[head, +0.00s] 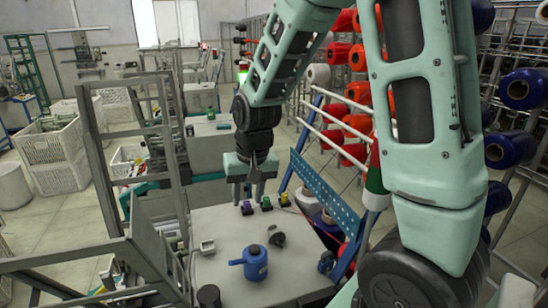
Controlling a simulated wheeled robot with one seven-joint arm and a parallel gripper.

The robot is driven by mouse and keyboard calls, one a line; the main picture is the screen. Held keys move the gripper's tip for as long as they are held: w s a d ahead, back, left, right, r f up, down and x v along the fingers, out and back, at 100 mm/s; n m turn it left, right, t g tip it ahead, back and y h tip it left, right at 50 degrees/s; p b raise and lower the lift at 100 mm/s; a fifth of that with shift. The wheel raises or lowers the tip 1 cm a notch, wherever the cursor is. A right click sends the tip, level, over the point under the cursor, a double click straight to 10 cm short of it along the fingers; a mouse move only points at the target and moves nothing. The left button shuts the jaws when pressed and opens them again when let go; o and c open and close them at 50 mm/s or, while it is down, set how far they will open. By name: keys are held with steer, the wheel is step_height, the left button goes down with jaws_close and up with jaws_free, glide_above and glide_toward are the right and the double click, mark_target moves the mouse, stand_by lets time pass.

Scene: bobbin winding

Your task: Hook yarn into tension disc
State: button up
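My gripper (248,199) points down over the back edge of the grey worktable (215,222). Its two fingers look apart, and no yarn can be made out between them. Three small dark devices stand in a row by the fingertips: one with purple (247,208), one with green (266,203), one with yellow (285,199). A dark round metal part (276,239), possibly a tension disc, sits nearer the camera. A thin reddish yarn (318,231) seems to run from near the row toward the lower right; its ends cannot be made out.
Racks of red spools (357,124) and blue spools (525,88) stand to the right. A grey frame (100,170) stands left.

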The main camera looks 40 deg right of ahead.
steer(key=w+d+f+m, duration=0.5)
steer(key=w+d+m, duration=0.5)
steer(key=w+d, duration=0.25)
steer(key=m+y, duration=0.2)
steer(key=m, duration=0.6)
glide_toward(268, 198)
steer(key=shift+g, duration=0.3)
steer(key=shift+w+b+x, duration=0.2)
steer(key=shift+b+x, duration=1.15)
steer(key=shift+x, duration=0.95)
steer(key=shift+w+b+x, duration=0.2)
steer(key=shift+b+x, duration=1.1)
steer(key=shift+x, duration=1.05)
steer(key=shift+r, duration=0.1)
steer(key=c, duration=0.8)
steer(key=shift+w+a+p+v, duration=0.15)
steer(key=shift+p+v, duration=0.3)
steer(key=shift+v, duration=0.3)
steer(key=shift+a+p+v, duration=0.15)
steer(key=shift+p+v, duration=0.3)
steer(key=shift+v, duration=0.25)
steer(key=shift+w+a+p+v, duration=0.15)
steer(key=shift+p+v, duration=0.3)
steer(key=shift+v, duration=0.3)
steer(key=shift+s+r, duration=0.1)
steer(key=shift+s, duration=0.05)
